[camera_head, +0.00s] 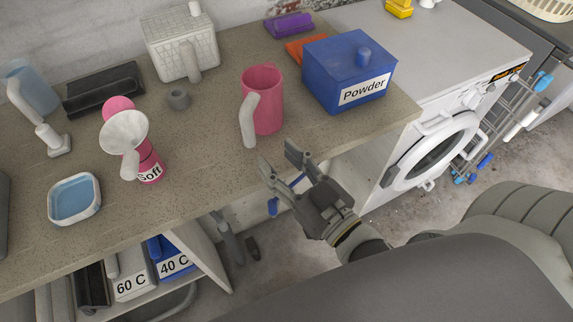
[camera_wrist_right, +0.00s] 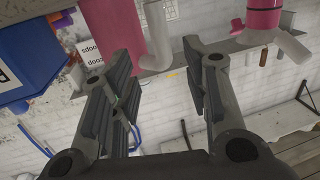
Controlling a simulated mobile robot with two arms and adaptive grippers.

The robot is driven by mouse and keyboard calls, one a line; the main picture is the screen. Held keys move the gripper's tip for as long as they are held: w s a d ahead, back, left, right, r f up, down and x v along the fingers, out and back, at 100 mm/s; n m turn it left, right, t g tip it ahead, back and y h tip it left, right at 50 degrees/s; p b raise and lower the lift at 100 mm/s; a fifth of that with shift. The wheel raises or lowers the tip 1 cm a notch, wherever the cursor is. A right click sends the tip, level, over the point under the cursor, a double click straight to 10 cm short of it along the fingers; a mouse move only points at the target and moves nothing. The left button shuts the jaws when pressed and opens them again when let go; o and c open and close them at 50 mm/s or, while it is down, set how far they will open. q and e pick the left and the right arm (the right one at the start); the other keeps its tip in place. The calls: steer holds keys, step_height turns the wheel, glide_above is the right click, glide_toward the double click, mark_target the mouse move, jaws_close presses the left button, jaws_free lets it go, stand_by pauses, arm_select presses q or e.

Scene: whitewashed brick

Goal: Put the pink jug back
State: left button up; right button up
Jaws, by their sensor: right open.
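The pink jug (camera_head: 264,98) stands upright on the stone-coloured worktop (camera_head: 215,130), left of the blue powder box. Its white handle (camera_head: 248,121) faces the front left. In the right wrist view the jug (camera_wrist_right: 113,24) shows upside down at the top, beyond the fingers. My right gripper (camera_head: 277,162) is open and empty at the worktop's front edge, a little in front of the jug and apart from it. Its open fingers also show in the right wrist view (camera_wrist_right: 160,75). My left gripper is not in view.
The blue powder box (camera_head: 345,75) stands right of the jug. A washing machine (camera_head: 435,150) is at the right.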

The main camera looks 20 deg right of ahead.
steer(key=shift+s+d, duration=0.15)
steer(key=shift+s, duration=0.45)
stand_by(0.3)
